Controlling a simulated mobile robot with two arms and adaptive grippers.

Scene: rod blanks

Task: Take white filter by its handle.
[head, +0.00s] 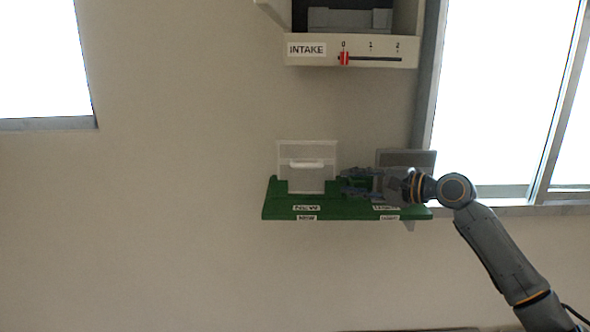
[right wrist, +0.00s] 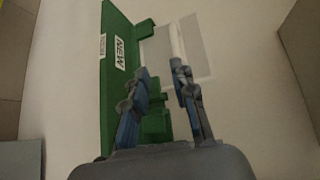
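The white filter (head: 307,178) stands upright in the left part of a green rack (head: 340,208), above the "NEW" label. Its pale handle (head: 306,163) is a horizontal bar across the front. My right gripper (head: 343,182) reaches in from the right, fingertips pointing left, close to the filter's right edge. In the right wrist view the gripper (right wrist: 162,72) is open with nothing held, and the filter (right wrist: 190,45) shows beyond its fingertips. Whether a finger touches the filter I cannot tell. My left gripper is out of view.
A grey filter (head: 420,157) stands at the right end of the rack, partly hidden by my right gripper. Above is a housing (head: 430,53) marked "INTAKE" with a red slider (head: 344,59) at 0. The wall left of the rack is clear. A window frame is at right.

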